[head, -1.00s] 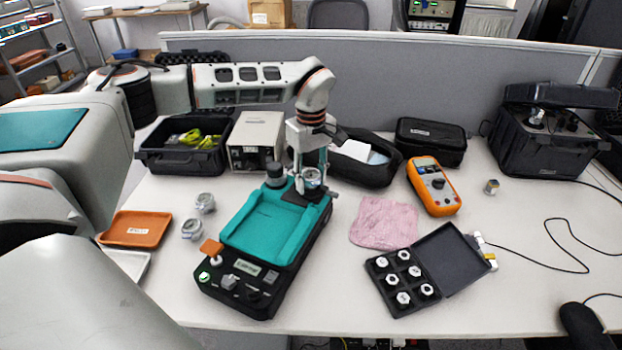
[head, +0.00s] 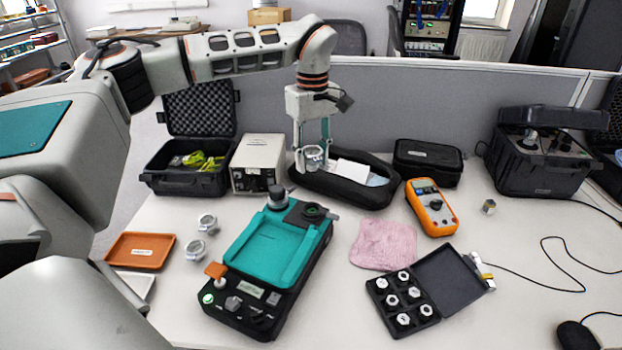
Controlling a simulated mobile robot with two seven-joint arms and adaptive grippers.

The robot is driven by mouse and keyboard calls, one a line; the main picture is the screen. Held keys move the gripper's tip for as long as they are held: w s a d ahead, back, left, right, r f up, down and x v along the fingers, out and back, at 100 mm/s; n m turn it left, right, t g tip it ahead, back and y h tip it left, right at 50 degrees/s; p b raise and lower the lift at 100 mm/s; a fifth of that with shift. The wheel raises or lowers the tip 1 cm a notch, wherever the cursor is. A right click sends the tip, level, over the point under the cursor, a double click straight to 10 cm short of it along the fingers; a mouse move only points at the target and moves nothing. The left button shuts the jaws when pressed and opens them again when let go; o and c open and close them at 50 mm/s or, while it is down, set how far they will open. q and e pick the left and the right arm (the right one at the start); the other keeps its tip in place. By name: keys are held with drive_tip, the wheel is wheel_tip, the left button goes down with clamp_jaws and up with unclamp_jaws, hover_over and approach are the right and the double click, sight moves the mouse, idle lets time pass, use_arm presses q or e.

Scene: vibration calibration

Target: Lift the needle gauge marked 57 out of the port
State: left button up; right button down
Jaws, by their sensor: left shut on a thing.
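My left gripper (head: 313,160) is shut on a small round silver gauge (head: 314,154). It holds the gauge in the air, apart from the teal and black calibrator (head: 270,250) below it. The number on the gauge is too small to read. Two other round gauges (head: 207,222) lie on the table left of the calibrator. My right gripper is not in view.
A black pouch (head: 345,195) with papers lies behind the held gauge. An open black case (head: 190,185) and a beige box (head: 257,165) stand to its left. A pink cloth (head: 383,244), an orange multimeter (head: 432,208) and a fittings case (head: 445,285) lie right of the calibrator.

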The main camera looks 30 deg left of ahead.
sight(312, 150)
use_arm(q)
wheel_tip(312, 150, up, 6)
drive_tip(key=shift+r+p, duration=0.15)
drive_tip(key=shift+p, duration=0.35)
drive_tip(key=shift+r+p, duration=1)
drive_tip(key=shift+p, duration=0.8)
drive_tip(key=shift+r+p, duration=0.65)
drive_tip(key=shift+p, duration=0.45)
drive_tip(key=shift+r+p, duration=0.3)
drive_tip(key=shift+p, duration=0.25)
